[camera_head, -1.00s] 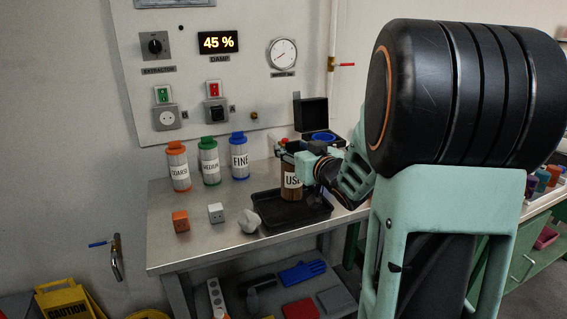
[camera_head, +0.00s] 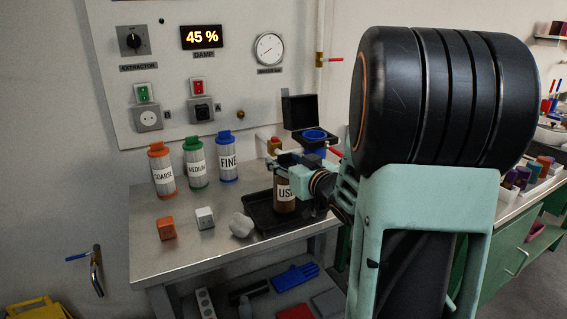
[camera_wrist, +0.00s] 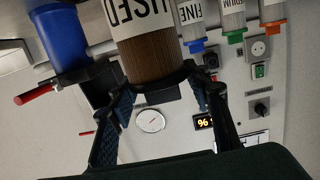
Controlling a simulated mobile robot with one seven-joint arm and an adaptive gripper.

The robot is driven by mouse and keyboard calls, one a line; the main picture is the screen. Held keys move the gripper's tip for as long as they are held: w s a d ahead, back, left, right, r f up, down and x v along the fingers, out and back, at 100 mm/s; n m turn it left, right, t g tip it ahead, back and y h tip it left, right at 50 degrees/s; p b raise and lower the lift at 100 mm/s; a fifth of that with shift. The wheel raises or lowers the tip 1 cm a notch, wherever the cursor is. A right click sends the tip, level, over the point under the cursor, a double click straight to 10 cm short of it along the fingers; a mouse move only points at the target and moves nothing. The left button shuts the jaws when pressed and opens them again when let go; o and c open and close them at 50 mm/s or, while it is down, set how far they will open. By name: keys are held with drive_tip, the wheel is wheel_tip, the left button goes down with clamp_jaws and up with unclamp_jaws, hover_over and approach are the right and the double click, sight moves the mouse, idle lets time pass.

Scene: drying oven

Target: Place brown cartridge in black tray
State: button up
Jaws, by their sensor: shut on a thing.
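The brown cartridge (camera_head: 283,202), with a white label reading USED, stands upright within the outline of the black tray (camera_head: 262,226) in the head view. I cannot tell whether its base touches the tray floor. My gripper (camera_head: 287,166) is shut on the cartridge near its top. In the wrist view, the cartridge (camera_wrist: 152,58) appears upside down between the two dark fingers of my gripper (camera_wrist: 162,92). The tray's right part is partly behind my arm.
Orange (camera_head: 162,172), green (camera_head: 195,163) and blue (camera_head: 227,158) capped canisters stand left of the tray. An orange cube (camera_head: 166,228), a white cube (camera_head: 205,218) and a pale lump (camera_head: 241,225) lie before them. An open black box (camera_head: 301,112) is behind.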

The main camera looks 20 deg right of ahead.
drive_tip(key=shift+f, duration=0.2)
drive_tip(key=o, duration=1.6)
drive_tip(key=shift+r, duration=0.1)
drive_tip(key=shift+o, duration=0.2)
drive_tip(key=shift+r, duration=0.15)
drive_tip(key=shift+s+r, duration=0.1)
drive_tip(key=shift+s, duration=0.1)
drive_tip(key=s+r+p, duration=0.1)
drive_tip(key=s, duration=1)
drive_tip(key=shift+s+d+r+p, duration=0.2)
drive_tip(key=shift+s+r+p, duration=0.1)
drive_tip(key=shift+p, duration=0.1)
drive_tip(key=shift+w, duration=0.1)
